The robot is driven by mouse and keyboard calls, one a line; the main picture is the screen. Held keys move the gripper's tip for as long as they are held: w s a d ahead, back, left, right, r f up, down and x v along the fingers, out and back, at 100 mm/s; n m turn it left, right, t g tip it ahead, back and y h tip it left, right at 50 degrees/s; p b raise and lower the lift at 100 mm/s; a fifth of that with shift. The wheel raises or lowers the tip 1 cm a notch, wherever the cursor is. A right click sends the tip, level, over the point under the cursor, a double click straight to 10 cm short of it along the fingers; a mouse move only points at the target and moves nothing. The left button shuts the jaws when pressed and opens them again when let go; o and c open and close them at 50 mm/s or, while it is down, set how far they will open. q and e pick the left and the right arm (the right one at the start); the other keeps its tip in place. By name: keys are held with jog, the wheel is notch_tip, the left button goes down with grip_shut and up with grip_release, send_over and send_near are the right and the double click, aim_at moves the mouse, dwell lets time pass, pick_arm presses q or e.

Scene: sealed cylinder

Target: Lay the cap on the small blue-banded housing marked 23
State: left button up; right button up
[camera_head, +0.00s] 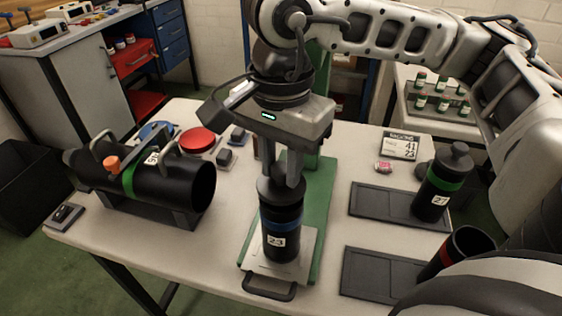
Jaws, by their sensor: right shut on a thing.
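The small black housing marked 23 (280,240) stands upright on a light plate in the middle of the table. A blue band runs around it above its white label. A dark cap (281,190) is directly over its top, in line with it. I see no clear gap between them, but cannot tell whether the cap is fully seated. My right gripper (288,170) points down and is shut on the upper part of the cap, which the fingers partly hide. My left gripper is not in view.
A green stand (318,200) rises behind the light plate, which has a front handle (268,288). A large green-banded cylinder (135,182) lies in a cradle at left. A capped green-banded housing (440,185) and an open red-banded one (465,247) stand at right by dark trays.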

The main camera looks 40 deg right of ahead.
aim_at(282, 168)
dwell(0.3)
jog(key=o, duration=1.6)
jog(key=shift+r+p, duration=1.45)
jog(key=shift+r, duration=1.05)
